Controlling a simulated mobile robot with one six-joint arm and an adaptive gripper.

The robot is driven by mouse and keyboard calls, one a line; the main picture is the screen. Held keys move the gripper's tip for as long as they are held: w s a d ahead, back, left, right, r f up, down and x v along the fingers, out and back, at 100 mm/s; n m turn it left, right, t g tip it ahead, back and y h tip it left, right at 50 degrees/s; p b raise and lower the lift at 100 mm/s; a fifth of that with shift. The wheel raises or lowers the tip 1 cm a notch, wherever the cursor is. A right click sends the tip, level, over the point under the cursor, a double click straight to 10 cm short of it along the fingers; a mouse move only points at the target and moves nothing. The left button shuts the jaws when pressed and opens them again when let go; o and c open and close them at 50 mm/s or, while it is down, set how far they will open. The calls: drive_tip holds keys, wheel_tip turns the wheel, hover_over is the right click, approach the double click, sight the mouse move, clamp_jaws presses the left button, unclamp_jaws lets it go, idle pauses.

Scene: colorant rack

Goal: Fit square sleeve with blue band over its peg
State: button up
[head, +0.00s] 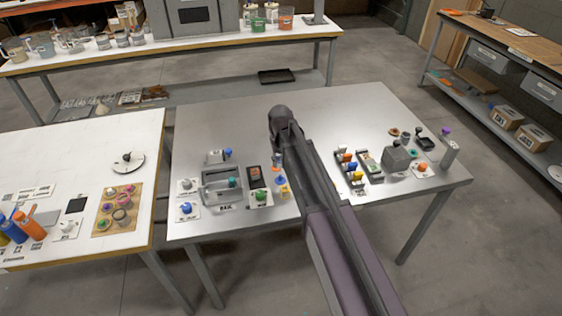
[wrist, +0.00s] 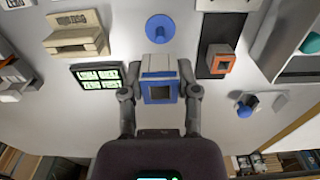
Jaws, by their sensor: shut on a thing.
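In the wrist view, my gripper (wrist: 160,92) is shut on the square grey sleeve with a blue band (wrist: 160,68), one finger on either side. The sleeve's square opening shows dark, framed in blue. A blue round piece with a raised centre (wrist: 160,28), which looks like the peg on its base, is just beyond the sleeve in the picture. A gap shows between them; their heights cannot be told. In the head view, my arm hides most of the gripper and the sleeve.
In the wrist view, an orange-banded square sleeve (wrist: 220,62) stands on a dark strip at right, near a blue-knobbed piece (wrist: 246,104). A dark panel with green markings (wrist: 98,77) lies at left. The metal table (head: 240,125) is clear toward its far side.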

sight(281, 176)
drive_tip(key=shift+f+b, duration=1.7)
drive_tip(key=shift+f, duration=0.25)
drive_tip(key=shift+f+b, duration=1.95)
drive_tip(key=o, duration=0.9)
drive_tip(key=shift+o, duration=0.2)
drive_tip(key=shift+r, duration=0.2)
wheel_tip(281, 176, up, 10)
drive_tip(key=p, duration=1)
drive_tip(key=shift+f, duration=0.25)
drive_tip(key=shift+w+a, duration=0.3)
drive_tip(key=shift+w, duration=0.8)
drive_tip(key=shift+w+a, duration=0.35)
drive_tip(key=shift+w, duration=0.8)
drive_tip(key=shift+w+a, duration=0.3)
drive_tip(key=shift+w, duration=0.8)
